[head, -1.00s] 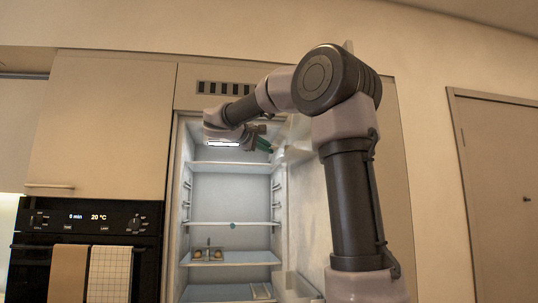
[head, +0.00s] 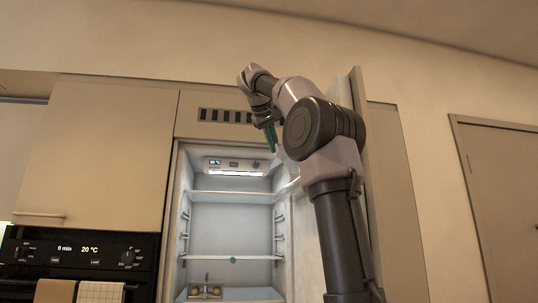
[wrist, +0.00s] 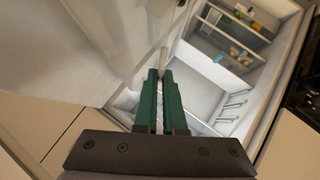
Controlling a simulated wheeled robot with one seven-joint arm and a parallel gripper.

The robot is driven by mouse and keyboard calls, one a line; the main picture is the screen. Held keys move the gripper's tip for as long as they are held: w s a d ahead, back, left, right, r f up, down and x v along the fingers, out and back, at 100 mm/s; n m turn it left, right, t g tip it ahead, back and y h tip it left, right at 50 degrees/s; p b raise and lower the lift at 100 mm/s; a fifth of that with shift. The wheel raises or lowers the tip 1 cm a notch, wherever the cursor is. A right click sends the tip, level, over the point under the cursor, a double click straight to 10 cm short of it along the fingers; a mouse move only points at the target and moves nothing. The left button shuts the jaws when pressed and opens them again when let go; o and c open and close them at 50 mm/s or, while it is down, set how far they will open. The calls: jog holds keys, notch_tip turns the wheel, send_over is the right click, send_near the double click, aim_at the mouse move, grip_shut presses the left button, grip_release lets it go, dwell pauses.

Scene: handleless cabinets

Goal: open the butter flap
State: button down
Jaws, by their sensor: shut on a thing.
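The butter flap (wrist: 164,56) seems to be the pale strip at my fingertips on the inner side of the open fridge door (wrist: 105,65); its outline is hard to make out. My gripper (wrist: 161,74) has green fingers close together, shut on this pale part. In the head view my gripper (head: 271,138) points down at the top of the open fridge, near the door's inner side. My arm hides much of the door there, so how far the flap is open cannot be told.
The fridge interior (head: 232,225) has several shelves and a lit control panel (head: 233,164) at the top. Small items (head: 206,291) sit on a lower shelf. The oven (head: 83,250) with two hanging towels is at the left. A room door (head: 500,200) is at the far right.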

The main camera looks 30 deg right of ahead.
jog(key=shift+s+d+r+y, duration=0.1)
jog(key=shift+d+r+y, duration=0.3)
jog(key=shift+r, duration=0.2)
jog(key=c, duration=1)
grip_release()
